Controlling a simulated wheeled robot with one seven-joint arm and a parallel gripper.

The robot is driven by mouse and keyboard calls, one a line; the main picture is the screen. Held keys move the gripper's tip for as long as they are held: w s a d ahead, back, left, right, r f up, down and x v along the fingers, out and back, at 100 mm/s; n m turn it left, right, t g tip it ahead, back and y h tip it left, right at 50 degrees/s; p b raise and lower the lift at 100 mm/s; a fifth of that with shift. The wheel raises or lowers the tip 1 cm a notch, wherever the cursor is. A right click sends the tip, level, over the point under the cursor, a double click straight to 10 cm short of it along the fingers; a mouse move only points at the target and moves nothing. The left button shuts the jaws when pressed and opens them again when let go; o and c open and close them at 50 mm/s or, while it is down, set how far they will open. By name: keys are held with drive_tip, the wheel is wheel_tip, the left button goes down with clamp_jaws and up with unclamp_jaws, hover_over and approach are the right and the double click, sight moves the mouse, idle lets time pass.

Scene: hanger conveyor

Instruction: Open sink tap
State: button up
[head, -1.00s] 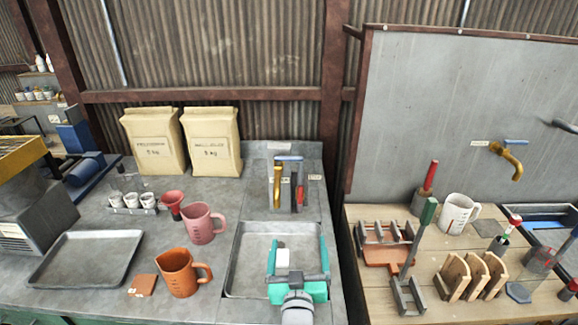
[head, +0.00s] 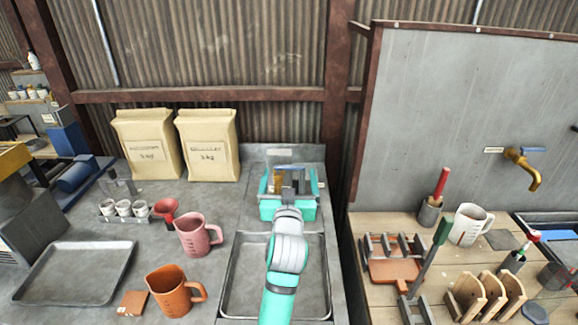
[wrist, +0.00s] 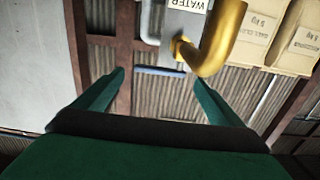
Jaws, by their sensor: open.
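The sink tap (head: 289,186) stands at the back of the metal sink basin (head: 231,287), mostly hidden by my gripper in the head view. In the wrist view its curved brass spout (wrist: 222,42) hangs at upper middle, beside a plate marked WATER (wrist: 187,5). A thin blue lever (wrist: 158,71) shows between my fingers. My gripper (head: 290,176) is open and empty in front of the tap. Its two green fingers (wrist: 160,76) are wide apart in the wrist view, with the lever apparently beyond the tips. I cannot tell whether anything touches.
Two paper bags (head: 208,147) stand to the left of the tap. A pink jug (head: 197,236), an orange jug (head: 172,292) and a metal tray (head: 75,272) are on the left counter. A second brass tap (head: 524,168) is on the right wall above a wooden bench.

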sight(289, 168)
drive_tip(key=w, duration=0.5)
drive_tip(key=shift+w, duration=0.4)
drive_tip(key=shift+d, duration=0.15)
drive_tip(key=shift+s, duration=0.1)
drive_tip(key=shift+a, duration=0.25)
drive_tip(key=c, duration=1.5)
